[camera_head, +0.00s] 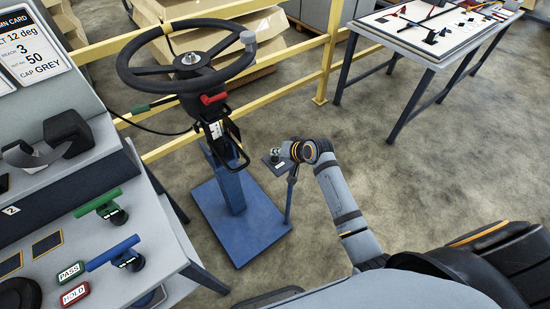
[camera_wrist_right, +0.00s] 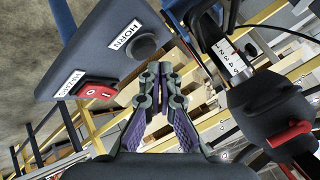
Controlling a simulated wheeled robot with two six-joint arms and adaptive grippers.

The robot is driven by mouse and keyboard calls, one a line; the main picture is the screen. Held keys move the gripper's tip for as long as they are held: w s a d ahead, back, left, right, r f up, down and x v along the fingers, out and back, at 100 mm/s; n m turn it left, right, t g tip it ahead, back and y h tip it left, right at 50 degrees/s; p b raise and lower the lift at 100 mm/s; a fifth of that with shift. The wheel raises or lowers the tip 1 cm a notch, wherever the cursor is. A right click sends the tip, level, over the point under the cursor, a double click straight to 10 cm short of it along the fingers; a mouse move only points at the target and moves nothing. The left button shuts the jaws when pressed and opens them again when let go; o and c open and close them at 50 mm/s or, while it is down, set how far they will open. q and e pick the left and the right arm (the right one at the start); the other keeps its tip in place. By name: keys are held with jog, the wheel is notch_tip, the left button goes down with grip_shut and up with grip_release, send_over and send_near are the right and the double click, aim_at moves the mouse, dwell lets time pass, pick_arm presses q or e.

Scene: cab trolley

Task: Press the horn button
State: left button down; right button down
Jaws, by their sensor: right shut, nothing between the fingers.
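The horn button is a round black button (camera_wrist_right: 147,46) beside a white HORN label on a dark panel (camera_wrist_right: 100,35) in the right wrist view. A red rocker switch (camera_wrist_right: 95,91) with its own label sits lower on the same panel. My right gripper (camera_wrist_right: 160,70) is shut and empty, its tips close to the button in that picture. I cannot tell whether they touch it. In the head view the small panel (camera_head: 272,164) stands on a thin post beside the steering column, and my right wrist covers part of it. My left gripper is out of view.
A black steering wheel (camera_head: 186,59) with a red lever (camera_head: 213,99) stands on a blue base (camera_head: 257,232). A yellow rail (camera_head: 322,75) runs behind. A console with green and blue handles is at left; a white-topped table (camera_head: 420,40) at upper right. Floor between is clear.

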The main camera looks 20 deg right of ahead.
aim_at(277, 160)
jog(key=shift+f, duration=0.15)
jog(key=shift+f, duration=0.25)
jog(key=shift+f, duration=0.55)
dwell(1.0)
jog(key=shift+r, duration=0.1)
jog(key=shift+r+p, duration=0.85)
jog(key=shift+p, duration=0.25)
jog(key=shift+r, duration=0.1)
notch_tip(277, 160, up, 5)
jog(key=p, duration=0.5)
jog(key=shift+p, duration=0.35)
